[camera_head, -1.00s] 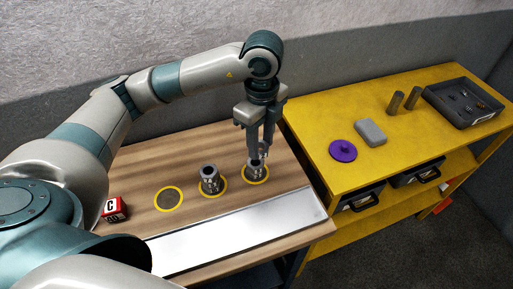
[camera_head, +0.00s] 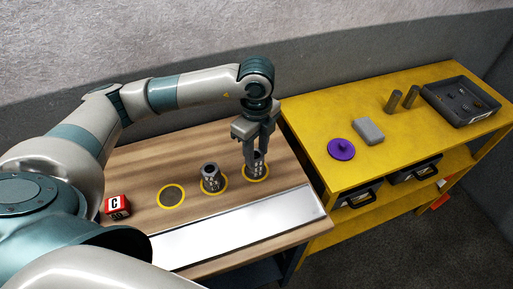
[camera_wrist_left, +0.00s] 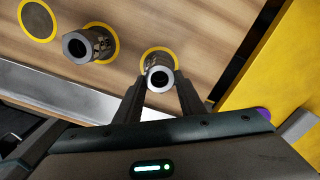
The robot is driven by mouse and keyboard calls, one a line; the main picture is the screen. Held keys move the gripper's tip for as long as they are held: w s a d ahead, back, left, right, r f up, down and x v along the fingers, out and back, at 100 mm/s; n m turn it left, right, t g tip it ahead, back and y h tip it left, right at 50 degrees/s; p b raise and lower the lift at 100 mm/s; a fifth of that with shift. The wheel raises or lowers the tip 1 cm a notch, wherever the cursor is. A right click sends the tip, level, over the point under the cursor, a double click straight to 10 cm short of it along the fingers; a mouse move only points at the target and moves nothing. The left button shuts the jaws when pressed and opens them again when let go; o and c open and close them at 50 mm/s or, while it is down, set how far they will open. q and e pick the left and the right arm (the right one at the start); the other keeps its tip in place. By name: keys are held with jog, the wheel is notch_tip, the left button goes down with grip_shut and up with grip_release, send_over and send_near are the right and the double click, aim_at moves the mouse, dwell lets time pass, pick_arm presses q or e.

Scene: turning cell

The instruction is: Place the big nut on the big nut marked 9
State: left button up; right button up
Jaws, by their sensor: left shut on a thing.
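My left gripper (camera_head: 256,160) points down over the right yellow ring (camera_head: 267,176) on the wooden table. It is shut on a grey big nut (camera_wrist_left: 160,79), whose round open top shows between the fingertips in the left wrist view (camera_wrist_left: 158,88). The held nut is upright at the top of a grey nut stack (camera_head: 259,169) in that ring. It looks in line with the stack; I cannot tell whether it rests on it. The markings are too small to read surely. A second grey nut stack (camera_head: 211,179) stands in the middle ring. My right gripper is out of view.
The left yellow ring (camera_head: 171,197) is empty. A red and white cube (camera_head: 117,206) sits at the left. A metal strip (camera_head: 230,231) runs along the table front. The yellow bench (camera_head: 320,120) at right holds a purple disc (camera_head: 341,149), grey block (camera_head: 369,131), two cylinders and a dark tray (camera_head: 462,102).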

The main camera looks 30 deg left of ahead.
aim_at(257, 155)
pick_arm(q)
jog(key=shift+f, duration=0.1)
jog(key=shift+f, duration=0.15)
jog(key=o, duration=1.2)
jog(key=shift+r, duration=0.25)
jog(key=shift+r, duration=0.1)
jog(key=shift+r+b, duration=0.35)
jog(key=shift+r, duration=0.05)
jog(key=shift+r+b, duration=1.45)
jog(key=shift+r, duration=4.05)
